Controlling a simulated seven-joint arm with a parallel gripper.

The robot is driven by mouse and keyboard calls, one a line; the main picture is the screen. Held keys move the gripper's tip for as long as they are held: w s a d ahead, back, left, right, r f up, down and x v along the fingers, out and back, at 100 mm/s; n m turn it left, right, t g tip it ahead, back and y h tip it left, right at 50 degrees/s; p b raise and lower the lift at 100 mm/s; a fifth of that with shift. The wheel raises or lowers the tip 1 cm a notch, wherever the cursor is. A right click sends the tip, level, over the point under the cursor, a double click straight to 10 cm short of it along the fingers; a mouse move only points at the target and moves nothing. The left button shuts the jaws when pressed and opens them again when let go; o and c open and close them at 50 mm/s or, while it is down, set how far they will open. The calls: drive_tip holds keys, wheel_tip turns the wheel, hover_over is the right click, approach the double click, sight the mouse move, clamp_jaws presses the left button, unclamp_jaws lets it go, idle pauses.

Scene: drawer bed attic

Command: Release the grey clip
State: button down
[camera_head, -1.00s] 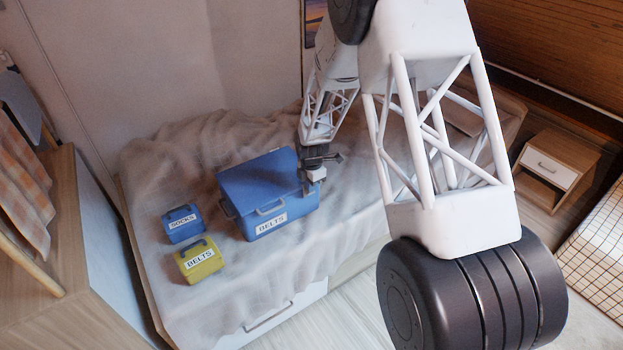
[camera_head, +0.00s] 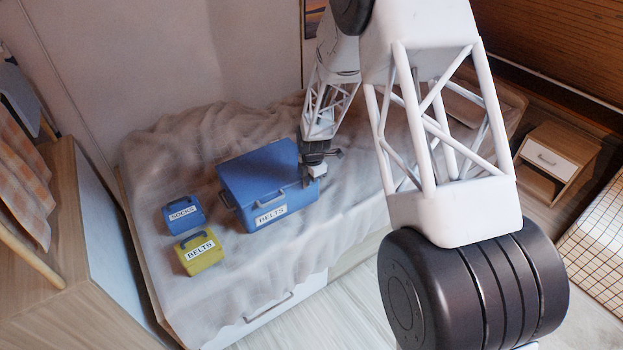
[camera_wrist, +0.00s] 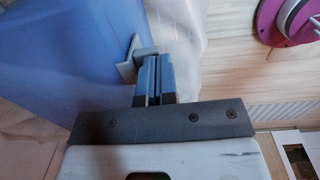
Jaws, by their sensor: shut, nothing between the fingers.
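The large blue box (camera_head: 262,187) labelled BELTS stands on the bed with its lid down. My gripper (camera_head: 317,171) is at the box's right side. In the wrist view, my gripper's blue fingers (camera_wrist: 158,70) are shut together with nothing between them. A grey clip (camera_wrist: 128,66) sticks out from the blue wall (camera_wrist: 60,60) just left of the fingertips. I cannot tell whether fingers and clip touch, or whether that clip is fastened.
A small blue SOCKS box (camera_head: 184,215) and a small yellow BELTS box (camera_head: 200,252) stand left of the large box on the rumpled bed cover (camera_head: 150,170). A nightstand (camera_head: 556,165) is at the right. A magenta round object (camera_wrist: 290,20) shows in the wrist view.

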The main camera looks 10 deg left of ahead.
drive_tip(key=shift+s+d+f+t+y, duration=0.2)
drive_tip(key=shift+d+t+y, duration=0.1)
drive_tip(key=shift+t+y, duration=0.2)
idle(0.3)
drive_tip(key=shift+s, duration=0.1)
drive_tip(key=f, duration=0.1)
drive_tip(key=s+d+f, duration=0.2)
drive_tip(key=shift+f, duration=0.25)
idle(0.4)
drive_tip(key=shift+w+a+r, duration=0.1)
drive_tip(key=shift+w, duration=0.05)
drive_tip(key=shift+w+a+r, duration=0.2)
drive_tip(key=shift+w+a, duration=0.1)
idle(0.5)
